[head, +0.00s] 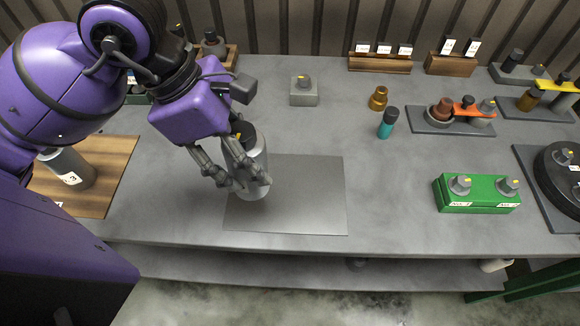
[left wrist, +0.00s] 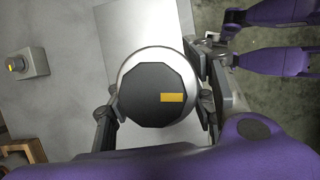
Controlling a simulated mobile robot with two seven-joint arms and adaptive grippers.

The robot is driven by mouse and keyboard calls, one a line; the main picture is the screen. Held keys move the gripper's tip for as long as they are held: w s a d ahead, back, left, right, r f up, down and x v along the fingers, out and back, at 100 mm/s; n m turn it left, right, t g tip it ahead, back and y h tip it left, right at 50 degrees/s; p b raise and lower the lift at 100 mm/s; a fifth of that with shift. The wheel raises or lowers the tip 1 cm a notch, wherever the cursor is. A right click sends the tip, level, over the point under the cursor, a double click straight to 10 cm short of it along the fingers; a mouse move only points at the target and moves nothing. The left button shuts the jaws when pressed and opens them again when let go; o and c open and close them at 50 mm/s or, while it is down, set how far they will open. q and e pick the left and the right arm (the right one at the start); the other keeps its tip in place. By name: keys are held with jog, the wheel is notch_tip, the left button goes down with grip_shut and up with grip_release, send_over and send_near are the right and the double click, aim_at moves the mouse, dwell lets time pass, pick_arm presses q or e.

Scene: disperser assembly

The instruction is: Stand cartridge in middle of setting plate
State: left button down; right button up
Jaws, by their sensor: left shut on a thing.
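A light grey cartridge (head: 254,182) with a dark cap is held upright by my left gripper (head: 240,187). It is over the left part of the setting plate (head: 305,195), a flat grey sheet. I cannot tell whether its base touches the plate. In the left wrist view the cartridge's dark cap (left wrist: 146,103) with a yellow mark sits between the two fingers, and the plate (left wrist: 135,22) shows behind it. My right gripper is not in the head view.
A wooden board (head: 115,175) with another grey cartridge (head: 66,168) is at the left. A grey block with a knob (head: 303,92), a teal-and-black piece (head: 388,124) and a brass piece (head: 378,98) stand behind the plate. A green block (head: 478,195) is at the right.

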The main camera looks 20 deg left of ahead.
pick_arm(q)
jog(key=shift+w+d+f+b, duration=0.25)
jog(key=shift+w+d, duration=0.15)
jog(key=shift+w, duration=0.1)
jog(key=shift+w+d+f+b, duration=0.1)
jog(key=shift+w+d+f, duration=0.1)
jog(key=shift+w+d, duration=0.25)
jog(key=w+d+f, duration=0.1)
jog(key=f, duration=0.1)
jog(key=w+d+f, duration=0.1)
jog(key=w+f, duration=0.1)
jog(key=f, duration=0.1)
jog(key=w+d+f, duration=0.1)
jog(key=f, duration=0.2)
jog(key=shift+w+f, duration=0.15)
jog(key=shift+w, duration=0.1)
jog(key=shift+a+f, duration=0.1)
jog(key=shift+f, duration=0.25)
jog(key=shift+f, duration=0.2)
jog(key=c, duration=0.8)
grip_release()
